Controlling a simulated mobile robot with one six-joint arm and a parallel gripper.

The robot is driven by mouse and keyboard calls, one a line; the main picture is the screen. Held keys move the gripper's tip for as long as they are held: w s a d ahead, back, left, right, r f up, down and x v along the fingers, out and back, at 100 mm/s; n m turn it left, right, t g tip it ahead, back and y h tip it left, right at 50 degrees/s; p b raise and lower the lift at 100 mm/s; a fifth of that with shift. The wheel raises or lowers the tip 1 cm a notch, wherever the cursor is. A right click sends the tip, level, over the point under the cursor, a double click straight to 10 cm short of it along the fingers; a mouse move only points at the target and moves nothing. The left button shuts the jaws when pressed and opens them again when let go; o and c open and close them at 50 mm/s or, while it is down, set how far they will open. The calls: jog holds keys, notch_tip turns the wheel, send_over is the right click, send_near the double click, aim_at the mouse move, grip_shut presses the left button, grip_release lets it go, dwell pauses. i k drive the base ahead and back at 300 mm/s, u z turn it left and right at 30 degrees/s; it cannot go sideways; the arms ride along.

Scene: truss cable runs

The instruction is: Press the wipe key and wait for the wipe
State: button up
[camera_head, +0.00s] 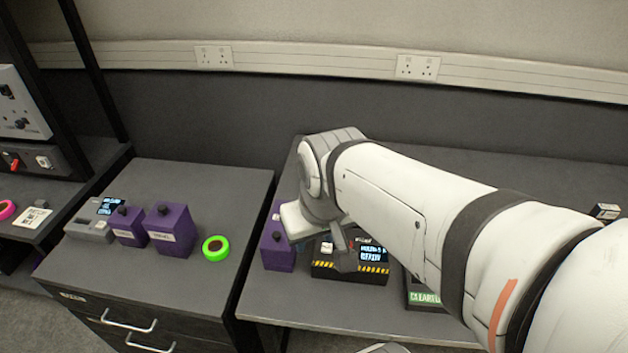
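A black box with yellow hazard stripes (322,273) stands near the front of the right bench. It has a small lit screen (373,254) whose text is too small to read surely, and a pale label or key on its top left. I cannot tell which part is the wipe key. My gripper (343,262) points down over the middle of this box, seen from behind my white arm. Its fingertips are small and partly hidden, so its opening and any contact with the box do not show clearly.
A purple box (277,250) stands close left of the striped box. A green-labelled device (424,297) is partly behind my arm. On the left cabinet are two purple boxes (171,230), a grey device with a screen (89,231) and green tape (215,248).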

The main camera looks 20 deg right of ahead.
aim_at(327, 249)
jog(key=u, duration=0.95)
jog(key=k, duration=1.05)
jog(key=z, duration=0.85)
jog(key=i, duration=1)
jog(key=z, duration=0.1)
